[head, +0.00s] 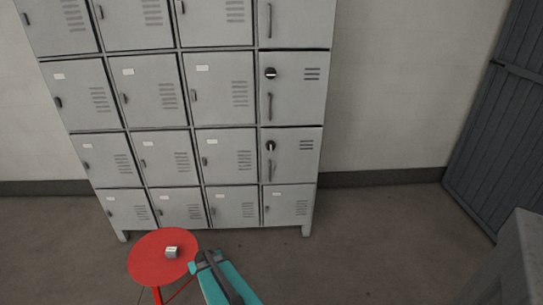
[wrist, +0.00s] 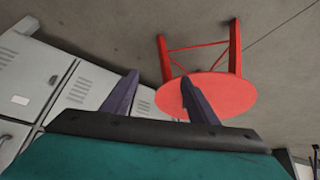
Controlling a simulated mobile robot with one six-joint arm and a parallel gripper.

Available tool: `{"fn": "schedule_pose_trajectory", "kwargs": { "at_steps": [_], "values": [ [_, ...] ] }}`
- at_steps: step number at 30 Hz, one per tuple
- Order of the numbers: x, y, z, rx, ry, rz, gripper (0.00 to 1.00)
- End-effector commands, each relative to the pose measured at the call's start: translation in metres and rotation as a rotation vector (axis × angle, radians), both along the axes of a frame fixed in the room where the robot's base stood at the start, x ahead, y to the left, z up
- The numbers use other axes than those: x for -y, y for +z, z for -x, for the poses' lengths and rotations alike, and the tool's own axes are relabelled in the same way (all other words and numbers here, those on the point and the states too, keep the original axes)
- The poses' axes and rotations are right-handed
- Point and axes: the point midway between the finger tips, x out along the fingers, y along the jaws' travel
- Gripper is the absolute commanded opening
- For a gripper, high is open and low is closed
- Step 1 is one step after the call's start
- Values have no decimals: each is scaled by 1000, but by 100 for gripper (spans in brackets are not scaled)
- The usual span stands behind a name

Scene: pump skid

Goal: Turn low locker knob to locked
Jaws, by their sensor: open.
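The grey locker bank (head: 180,120) stands against the wall in the head view. Two doors in its right column carry round black knobs with a white pointer. The low knob (head: 270,146) is on the second door from the bottom, and its pointer looks near upright. The upper knob (head: 270,73) is on the door above, and its pointer looks near level. My gripper (head: 202,257) is low in the head view, in front of the lockers and well below the low knob. In the wrist view its two fingers (wrist: 160,98) are apart with nothing between them.
A round red stool (head: 150,262) stands just left of my gripper, with a small grey-white cube (head: 171,252) on it. A grey block-like surface (head: 515,265) is at the lower right. A dark slatted door (head: 500,120) is at far right. Floor right of the lockers is clear.

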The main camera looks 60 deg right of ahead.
Motion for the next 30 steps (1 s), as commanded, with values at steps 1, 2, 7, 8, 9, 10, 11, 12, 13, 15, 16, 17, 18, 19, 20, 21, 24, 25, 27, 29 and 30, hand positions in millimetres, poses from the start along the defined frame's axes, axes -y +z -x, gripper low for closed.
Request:
{"fn": "schedule_pose_trajectory", "kwargs": {
  "at_steps": [1, 2, 7, 8, 9, 10, 11, 12, 13, 15, 16, 17, 18, 19, 20, 21, 24, 25, 27, 29, 30],
  "values": [
    [27, 10, -7, 50, -32, 27, 54],
    [41, 17, -11, 81, -47, 44, 54],
    [124, 64, -22, 247, -132, 151, 54],
    [138, 73, -23, 275, -147, 171, 54],
    [158, 85, -22, 312, -165, 199, 54],
    [172, 95, -21, 340, -179, 220, 54],
    [186, 105, -20, 368, -193, 241, 54],
    [205, 118, -17, 404, -211, 270, 54],
    [219, 128, -15, 430, -223, 292, 54],
    [251, 153, -7, 492, -254, 348, 54],
    [264, 163, -2, 517, -268, 372, 54],
    [277, 174, 2, 543, -276, 393, 54],
    [293, 189, 8, 577, -287, 424, 54],
    [306, 200, 14, 601, -297, 449, 54],
    [317, 210, 20, 625, -308, 473, 54],
    [332, 225, 27, 655, -319, 506, 54],
    [362, 256, 47, 718, -344, 577, 54],
    [369, 264, 52, 735, -348, 595, 54],
    [381, 280, 63, 764, -357, 631, 54],
    [389, 289, 70, 781, -362, 653, 54],
    [392, 294, 73, 790, -365, 664, 54]
  ]
}}
